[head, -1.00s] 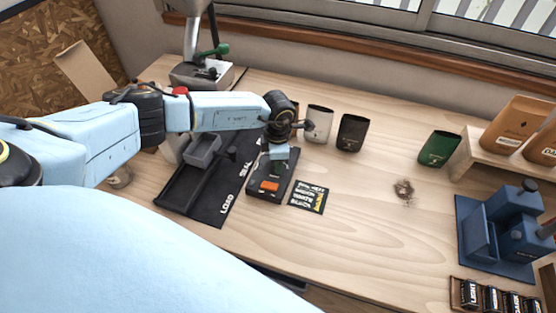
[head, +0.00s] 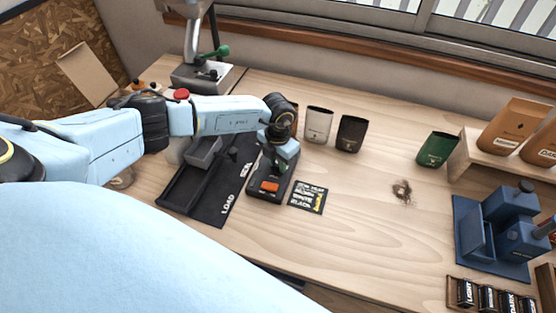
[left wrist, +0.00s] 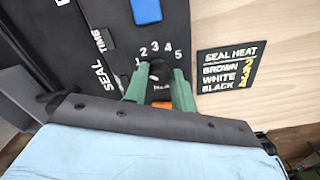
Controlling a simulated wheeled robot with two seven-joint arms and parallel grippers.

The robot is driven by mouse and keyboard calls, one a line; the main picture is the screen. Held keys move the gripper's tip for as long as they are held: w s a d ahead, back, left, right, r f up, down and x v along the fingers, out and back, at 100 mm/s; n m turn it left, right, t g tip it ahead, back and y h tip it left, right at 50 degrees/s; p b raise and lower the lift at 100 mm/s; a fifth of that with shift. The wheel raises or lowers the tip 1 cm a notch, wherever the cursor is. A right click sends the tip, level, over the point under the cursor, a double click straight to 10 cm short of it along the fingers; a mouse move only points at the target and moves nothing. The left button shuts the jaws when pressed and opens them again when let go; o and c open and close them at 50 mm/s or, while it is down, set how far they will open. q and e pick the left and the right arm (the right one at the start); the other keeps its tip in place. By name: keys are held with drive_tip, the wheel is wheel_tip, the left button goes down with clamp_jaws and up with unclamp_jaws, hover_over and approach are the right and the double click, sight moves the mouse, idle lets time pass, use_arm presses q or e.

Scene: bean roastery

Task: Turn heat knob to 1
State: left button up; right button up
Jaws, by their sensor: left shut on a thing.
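The heat knob (left wrist: 160,68) is a dark knob on the black control box (head: 258,188), below an arc of white numbers 1 to 5 in the left wrist view. My left gripper (left wrist: 158,84) has its two green fingers on either side of the knob and is shut on it. The fingers hide much of the knob, and I cannot tell which number it points to. In the head view my left gripper (head: 281,166) reaches down onto the box, just above its orange switch (head: 269,187). My right gripper is not in view.
A black seal heat card (head: 308,197) lies right of the box. Several bags (head: 350,133) stand behind. A blue device (head: 500,235) stands at the right. The middle right of the table is mostly clear.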

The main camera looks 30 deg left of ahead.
sight(278, 164)
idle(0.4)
use_arm(q)
drive_tip(key=o, duration=1)
drive_tip(key=shift+r, duration=0.1)
wheel_tip(278, 164, up, 13)
drive_tip(key=shift+r+b, duration=0.1)
drive_tip(key=shift+b, duration=0.3)
